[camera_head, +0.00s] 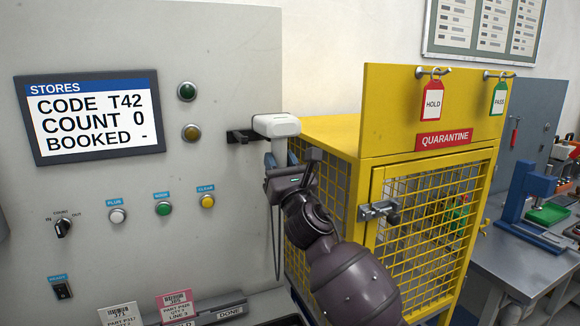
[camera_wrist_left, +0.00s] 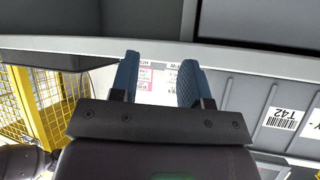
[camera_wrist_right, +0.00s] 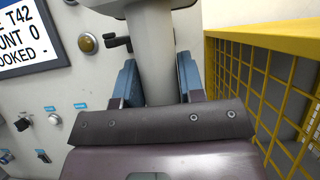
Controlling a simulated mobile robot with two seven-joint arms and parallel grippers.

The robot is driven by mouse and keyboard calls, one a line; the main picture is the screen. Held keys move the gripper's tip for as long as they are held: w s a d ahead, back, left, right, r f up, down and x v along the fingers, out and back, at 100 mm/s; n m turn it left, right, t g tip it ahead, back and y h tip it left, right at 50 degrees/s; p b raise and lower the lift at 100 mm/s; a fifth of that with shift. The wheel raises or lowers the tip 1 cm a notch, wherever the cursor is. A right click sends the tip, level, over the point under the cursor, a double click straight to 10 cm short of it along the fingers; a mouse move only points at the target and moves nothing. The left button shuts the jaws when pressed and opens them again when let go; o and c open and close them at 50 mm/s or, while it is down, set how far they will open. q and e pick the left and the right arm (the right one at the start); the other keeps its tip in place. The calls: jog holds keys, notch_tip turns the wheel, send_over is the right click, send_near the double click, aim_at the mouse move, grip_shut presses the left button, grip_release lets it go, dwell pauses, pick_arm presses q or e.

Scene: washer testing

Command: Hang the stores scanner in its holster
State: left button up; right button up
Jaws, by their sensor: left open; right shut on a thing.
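The stores scanner (camera_head: 276,125) has a white head and a grey handle, with a cord hanging below. My right gripper (camera_head: 280,160) is shut on its handle, which stands between the blue fingers in the right wrist view (camera_wrist_right: 155,60). The holster (camera_head: 240,136) is a black two-pronged bracket on the grey panel; its prongs also show in the right wrist view (camera_wrist_right: 118,42). The scanner head is upright at the prongs' outer end; I cannot tell whether it touches them. My left gripper (camera_wrist_left: 160,80) is open and empty, outside the head view.
The yellow quarantine cage (camera_head: 430,220) stands close to the right of the scanner and my right arm. The panel carries a stores screen (camera_head: 90,115), buttons and a knob. Label cards (camera_head: 177,303) stand below. In the left wrist view, a grey bin front bears a T42 label (camera_wrist_left: 281,119).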

jog(key=shift+w+a+f+b, duration=0.1)
jog(key=shift+w+a+b, duration=0.1)
jog(key=shift+a+b, duration=0.25)
jog(key=shift+w+a+b, duration=0.2)
jog(key=shift+a+b, duration=0.05)
jog(key=shift+a, duration=0.3)
pick_arm(q)
notch_tip(320, 180, down, 8)
jog(key=b, duration=0.6)
jog(key=shift+w+b, duration=0.2)
jog(key=shift+b, duration=0.2)
pick_arm(e)
jog(key=w+a, duration=0.1)
jog(key=w, duration=0.1)
jog(key=w+a, duration=0.1)
jog(key=w, duration=0.2)
jog(key=w+a, duration=0.2)
jog(key=shift+w, duration=0.2)
pick_arm(q)
jog(key=shift+s, duration=0.1)
jog(key=shift+w+d+r, duration=0.1)
jog(key=shift+w+r, duration=0.15)
jog(key=shift+r, duration=0.05)
jog(key=shift+f, duration=0.1)
pick_arm(e)
jog(key=shift+f, duration=0.15)
